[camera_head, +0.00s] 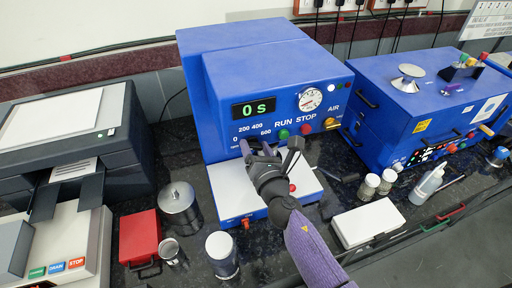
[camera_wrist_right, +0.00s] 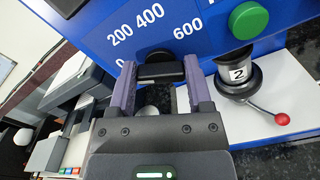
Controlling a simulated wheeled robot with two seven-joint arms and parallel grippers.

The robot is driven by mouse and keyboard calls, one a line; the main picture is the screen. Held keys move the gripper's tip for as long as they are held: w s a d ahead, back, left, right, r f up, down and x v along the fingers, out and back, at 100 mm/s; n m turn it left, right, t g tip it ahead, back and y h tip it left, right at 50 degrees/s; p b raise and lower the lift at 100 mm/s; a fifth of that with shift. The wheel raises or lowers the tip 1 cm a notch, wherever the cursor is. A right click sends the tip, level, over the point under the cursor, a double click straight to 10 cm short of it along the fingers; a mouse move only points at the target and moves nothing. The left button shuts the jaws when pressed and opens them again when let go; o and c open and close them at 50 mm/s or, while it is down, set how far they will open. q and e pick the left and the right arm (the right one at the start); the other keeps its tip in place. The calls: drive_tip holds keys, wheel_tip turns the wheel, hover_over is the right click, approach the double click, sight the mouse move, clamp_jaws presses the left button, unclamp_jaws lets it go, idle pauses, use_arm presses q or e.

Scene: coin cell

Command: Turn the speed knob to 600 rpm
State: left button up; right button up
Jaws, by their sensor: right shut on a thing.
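The blue machine (camera_head: 290,75) has a speed dial printed 0, 200, 400 and 600 on its front. The black speed knob (camera_wrist_right: 158,62) sits below these numbers. My right gripper (camera_wrist_right: 160,74) is shut on the knob, one purple finger at each side. In the head view the right gripper (camera_head: 260,150) reaches the machine's front and hides most of the knob. I cannot tell which number the knob points at. The green display (camera_head: 253,108) reads "0 S". My left gripper is not in view.
Right of the dial are a green button (camera_wrist_right: 248,19), a red button (camera_head: 305,129) and a gauge (camera_head: 310,99). A black post marked 2 (camera_wrist_right: 238,74) with a red-tipped lever (camera_wrist_right: 281,119) stands close to the right finger. Metal cylinders (camera_head: 180,205) stand front left.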

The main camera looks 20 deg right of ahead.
drive_tip(key=m+b, duration=0.1)
drive_tip(key=m, duration=0.6)
drive_tip(key=shift+d+f, duration=0.1)
drive_tip(key=shift+d, duration=0.05)
drive_tip(key=m, duration=0.6)
drive_tip(key=shift+f, duration=0.1)
drive_tip(key=m, duration=0.6)
drive_tip(key=shift+f+m+p, duration=0.15)
drive_tip(key=shift+m+p, duration=0.15)
drive_tip(key=shift+p, duration=0.1)
drive_tip(key=m, duration=0.3)
drive_tip(key=shift+m+p, duration=0.3)
drive_tip(key=shift+p, duration=0.05)
drive_tip(key=shift+f+m+p, duration=0.15)
drive_tip(key=shift+m+p, duration=0.2)
drive_tip(key=shift+m, duration=1.55)
drive_tip(key=o, duration=1.3)
